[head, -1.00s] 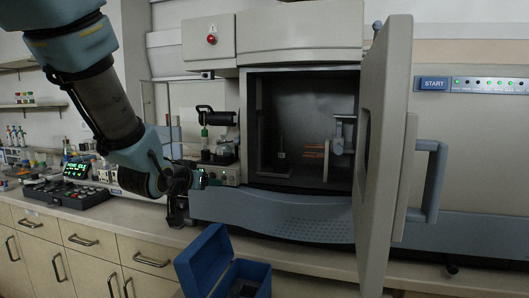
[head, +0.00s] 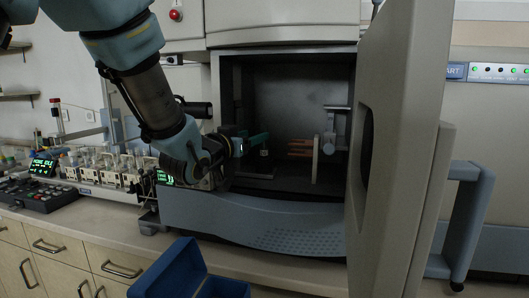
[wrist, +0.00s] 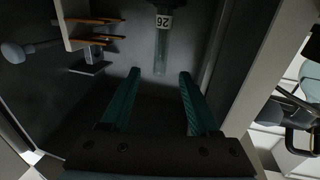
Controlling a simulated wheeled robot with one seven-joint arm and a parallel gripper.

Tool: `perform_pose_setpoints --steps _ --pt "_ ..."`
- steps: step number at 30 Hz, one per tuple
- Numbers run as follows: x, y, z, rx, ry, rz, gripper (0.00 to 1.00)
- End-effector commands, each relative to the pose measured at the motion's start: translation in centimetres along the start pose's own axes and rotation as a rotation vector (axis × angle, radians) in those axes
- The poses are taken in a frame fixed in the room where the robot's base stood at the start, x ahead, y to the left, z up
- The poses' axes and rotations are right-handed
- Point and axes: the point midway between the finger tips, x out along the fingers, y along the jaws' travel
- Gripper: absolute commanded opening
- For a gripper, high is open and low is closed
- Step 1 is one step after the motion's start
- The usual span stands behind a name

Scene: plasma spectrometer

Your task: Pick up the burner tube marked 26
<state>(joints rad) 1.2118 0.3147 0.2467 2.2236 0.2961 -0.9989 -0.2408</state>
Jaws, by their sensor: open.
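The burner tube marked 26 (wrist: 163,45) shows in the wrist view at top centre, a clear glass tube with a dark upper part and a white label whose "26" appears upside down. It is inside the open chamber (head: 295,95). My gripper (wrist: 158,75) is open, its two green fingers pointing toward the tube. The tube's end shows between the fingertip lines, with a gap on both sides and nothing held. In the head view my gripper (head: 258,138) reaches into the chamber from the left; the tube is mostly hidden or too dark to make out there.
Orange-brown plates on a bracket (wrist: 95,30) stand to the left of the tube in the wrist view, and at the chamber's right in the head view. The open chamber door (head: 400,150) stands at the right. An open blue box (head: 175,270) is on the counter.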

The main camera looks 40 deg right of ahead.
Motion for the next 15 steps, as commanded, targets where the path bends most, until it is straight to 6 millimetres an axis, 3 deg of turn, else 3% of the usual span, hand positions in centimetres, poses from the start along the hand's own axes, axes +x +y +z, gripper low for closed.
perform_pose_setpoints --steps 15 --pt "4.9 0.0 -0.4 0.001 -0.003 0.001 0.62"
